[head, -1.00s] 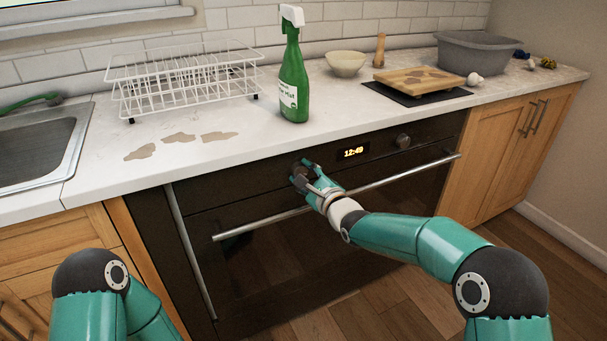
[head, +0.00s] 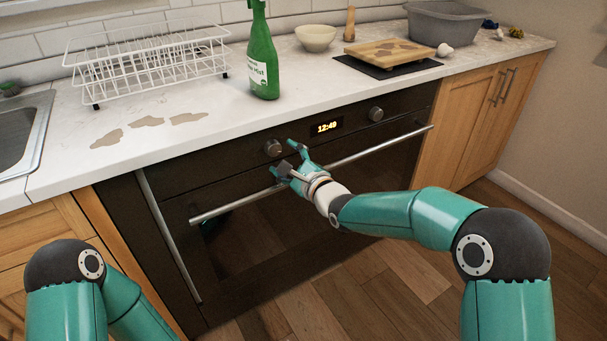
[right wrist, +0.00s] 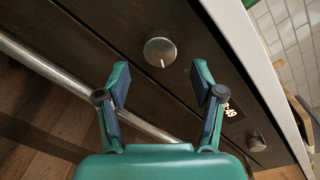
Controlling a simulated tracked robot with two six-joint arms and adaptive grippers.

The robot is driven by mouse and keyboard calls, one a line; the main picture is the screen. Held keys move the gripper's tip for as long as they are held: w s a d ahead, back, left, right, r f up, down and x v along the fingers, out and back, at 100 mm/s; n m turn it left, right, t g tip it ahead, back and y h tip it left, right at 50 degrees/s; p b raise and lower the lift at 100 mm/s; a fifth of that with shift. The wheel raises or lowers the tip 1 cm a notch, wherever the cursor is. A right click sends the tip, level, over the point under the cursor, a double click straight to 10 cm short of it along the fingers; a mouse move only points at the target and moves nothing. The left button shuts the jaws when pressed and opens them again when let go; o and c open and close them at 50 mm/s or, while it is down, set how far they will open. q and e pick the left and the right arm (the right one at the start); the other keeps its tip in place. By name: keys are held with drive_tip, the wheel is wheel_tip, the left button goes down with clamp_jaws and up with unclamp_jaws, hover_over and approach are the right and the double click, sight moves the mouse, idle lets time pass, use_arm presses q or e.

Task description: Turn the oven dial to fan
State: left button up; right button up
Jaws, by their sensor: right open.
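The oven (head: 245,245) has a dark front with two round metal dials. The left dial (head: 273,148) is left of the lit clock display (head: 326,127), and the right dial (head: 376,114) is right of it. My right gripper (head: 285,158) is open and empty, just in front of and below the left dial, apart from it. In the right wrist view the left dial (right wrist: 160,51) stands beyond the gap between the open fingers (right wrist: 160,80), with a pale mark on its face. Any dial lettering is too small to read. My left gripper is out of view.
The oven's handle bar (head: 350,160) runs across the door under my right gripper. On the counter above are a green spray bottle (head: 262,60), a white dish rack (head: 150,65), a bowl (head: 316,38) and a cutting board (head: 392,52). Floor is clear at right.

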drive_tip(key=v, duration=0.8)
drive_tip(key=shift+s+d, duration=0.15)
drive_tip(key=shift+s, duration=0.05)
